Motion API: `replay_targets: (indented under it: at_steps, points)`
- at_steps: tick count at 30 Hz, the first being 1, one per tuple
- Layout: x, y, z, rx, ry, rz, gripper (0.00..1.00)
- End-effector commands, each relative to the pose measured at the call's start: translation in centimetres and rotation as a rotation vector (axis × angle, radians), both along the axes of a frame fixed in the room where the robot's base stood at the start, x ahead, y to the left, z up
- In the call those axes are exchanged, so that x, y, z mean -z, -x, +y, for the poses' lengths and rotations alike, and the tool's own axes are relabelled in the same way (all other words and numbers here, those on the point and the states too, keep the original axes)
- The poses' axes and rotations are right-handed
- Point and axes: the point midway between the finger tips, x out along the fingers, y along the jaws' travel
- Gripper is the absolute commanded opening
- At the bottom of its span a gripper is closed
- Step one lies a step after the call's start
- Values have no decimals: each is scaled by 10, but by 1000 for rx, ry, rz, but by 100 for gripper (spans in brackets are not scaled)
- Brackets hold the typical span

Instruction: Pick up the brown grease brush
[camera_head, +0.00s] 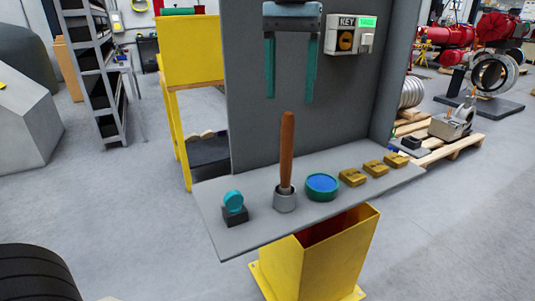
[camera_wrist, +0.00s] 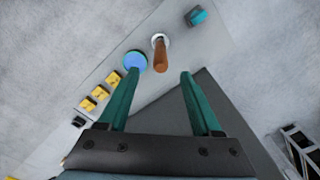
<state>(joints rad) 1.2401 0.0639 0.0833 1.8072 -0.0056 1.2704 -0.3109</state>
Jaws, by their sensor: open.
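The brown grease brush (camera_head: 287,150) stands upright on the grey shelf, its lower end in a small grey cup (camera_head: 285,201). In the wrist view the brush (camera_wrist: 160,55) shows from above, with the cup's pale rim (camera_wrist: 160,38) around its far end. My gripper (camera_head: 289,98) hangs above and behind the shelf in the head view, teal fingers pointing down and apart. In the wrist view my gripper (camera_wrist: 159,74) is open, and the brush appears between and beyond the fingertips, not touched. The brush's bristle end is hidden in the cup.
The shelf (camera_head: 245,228) also holds a blue-topped round tin (camera_head: 321,186), a teal knob on a dark block (camera_head: 234,208) and several brass blocks (camera_head: 352,177). A grey upright panel (camera_head: 250,110) stands behind, bearing a key box (camera_head: 346,35). A yellow pedestal (camera_head: 320,258) is below.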

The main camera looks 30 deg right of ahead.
Motion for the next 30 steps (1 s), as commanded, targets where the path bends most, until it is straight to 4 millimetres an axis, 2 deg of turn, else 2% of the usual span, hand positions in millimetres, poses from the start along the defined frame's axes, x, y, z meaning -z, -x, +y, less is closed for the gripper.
replay_targets:
  at_steps: [6,14,21,25,30]
  points:
    - [34,0,1,0,-5,2,66]
    - [55,-1,1,-1,-3,1,66]
    - [89,-3,-1,-2,-6,2,66]
    - [100,-3,-1,-1,-1,1,66]
    - [103,-4,-1,-2,-1,1,66]
